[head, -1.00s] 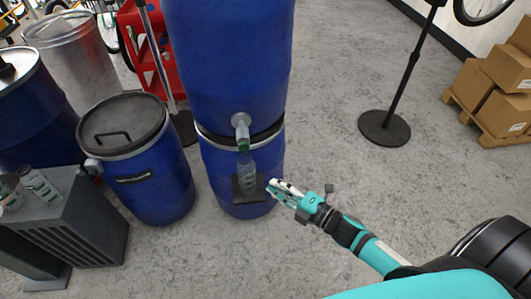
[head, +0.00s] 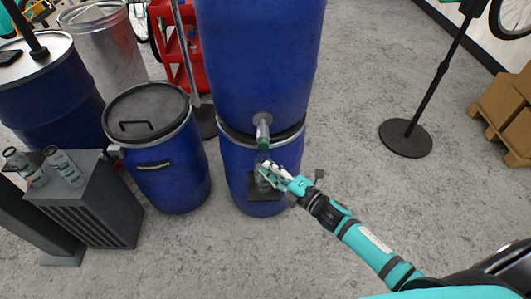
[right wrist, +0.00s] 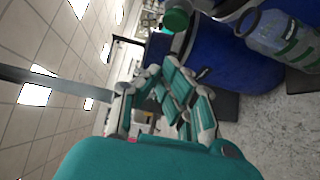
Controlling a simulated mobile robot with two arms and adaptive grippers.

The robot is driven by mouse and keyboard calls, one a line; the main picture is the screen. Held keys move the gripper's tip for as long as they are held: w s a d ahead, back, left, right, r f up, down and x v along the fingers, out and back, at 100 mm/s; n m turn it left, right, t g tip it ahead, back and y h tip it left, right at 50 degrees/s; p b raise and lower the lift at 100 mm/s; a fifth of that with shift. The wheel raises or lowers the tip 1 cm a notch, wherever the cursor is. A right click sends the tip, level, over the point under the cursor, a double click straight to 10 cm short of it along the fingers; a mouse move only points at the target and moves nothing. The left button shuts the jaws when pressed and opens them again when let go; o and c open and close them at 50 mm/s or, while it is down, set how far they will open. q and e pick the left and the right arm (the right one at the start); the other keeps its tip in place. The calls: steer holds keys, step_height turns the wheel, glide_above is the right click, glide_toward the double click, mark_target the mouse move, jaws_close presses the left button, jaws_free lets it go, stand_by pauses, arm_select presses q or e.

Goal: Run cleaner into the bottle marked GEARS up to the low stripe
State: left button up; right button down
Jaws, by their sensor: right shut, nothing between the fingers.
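A clear bottle (head: 262,184) stands on a small dark shelf (head: 266,196) below the tap (head: 263,126) of the upper blue drum (head: 262,60). The tap has a green tip, which also shows in the right wrist view (right wrist: 177,19). The bottle (right wrist: 283,42) has a dark green label there; I cannot read it. My right gripper (head: 270,174) is shut and empty, in front of the bottle and just below the tap tip, hiding part of the bottle. Its fingers (right wrist: 170,98) are apart from tap and bottle in the wrist view. My left gripper is not in view.
A lidded blue drum (head: 165,170) stands beside the stacked drums. A black stand base (head: 405,138) and boxes (head: 500,100) are at right. The floor between is clear.

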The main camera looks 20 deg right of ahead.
mark_target(260, 145)
steer(key=w, duration=0.5)
steer(key=shift+w+d, duration=0.1)
steer(key=shift+w, duration=0.15)
steer(key=shift+w, duration=0.1)
steer(key=shift+w+d+b, duration=0.25)
steer(key=shift+w+b, duration=0.15)
steer(key=shift+w, duration=0.35)
steer(key=shift+d+r, duration=0.1)
stand_by(1.4)
